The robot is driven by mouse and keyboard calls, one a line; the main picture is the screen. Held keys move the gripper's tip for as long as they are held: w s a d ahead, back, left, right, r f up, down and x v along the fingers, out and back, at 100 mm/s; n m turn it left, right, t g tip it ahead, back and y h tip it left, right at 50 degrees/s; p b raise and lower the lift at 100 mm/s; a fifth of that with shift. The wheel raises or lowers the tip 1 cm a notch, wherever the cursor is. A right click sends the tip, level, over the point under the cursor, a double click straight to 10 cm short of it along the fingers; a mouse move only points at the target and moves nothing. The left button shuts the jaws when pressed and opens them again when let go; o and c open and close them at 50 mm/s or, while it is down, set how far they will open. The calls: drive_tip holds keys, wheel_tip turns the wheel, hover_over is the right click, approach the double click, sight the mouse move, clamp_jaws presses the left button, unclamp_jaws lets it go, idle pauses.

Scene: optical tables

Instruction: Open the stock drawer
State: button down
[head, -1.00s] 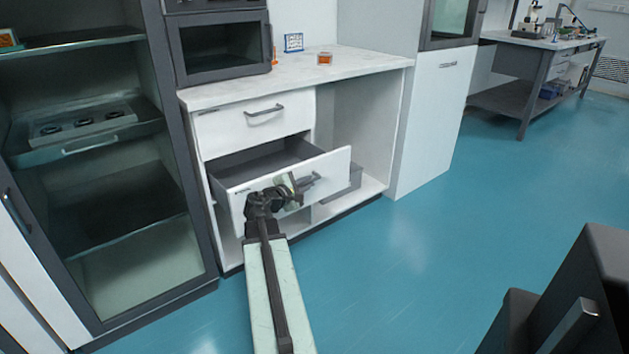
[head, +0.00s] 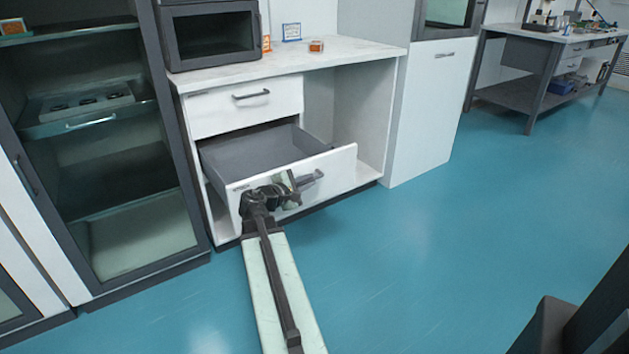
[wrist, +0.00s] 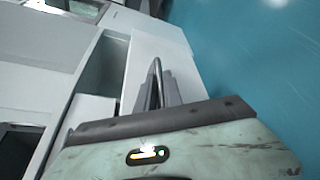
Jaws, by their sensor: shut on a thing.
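The stock drawer, the lower white one (head: 335,166), is pulled well out of the white cabinet, and its grey inside looks empty. In the wrist view its white front (wrist: 160,42) shows beside the grey opening. My gripper (head: 306,180) is at the drawer's bar handle and shut on it. In the wrist view the handle (wrist: 155,78) stands between the grey fingers of my gripper (wrist: 158,92). My gripper and arm hide part of the drawer front in the head view.
A shut upper drawer (head: 245,108) sits above. The countertop (head: 350,50) holds a microwave (head: 212,36) and small orange and blue items. A glass-door cabinet (head: 105,160) stands at the left. The blue floor (head: 430,250) in front and to the right is clear.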

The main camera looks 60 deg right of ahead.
drive_tip(key=shift+w+a+f, duration=0.1)
drive_tip(key=shift+w+a, duration=0.05)
drive_tip(key=shift+w, duration=0.05)
drive_tip(key=c, duration=1.5)
unclamp_jaws()
drive_tip(key=shift+s, duration=0.1)
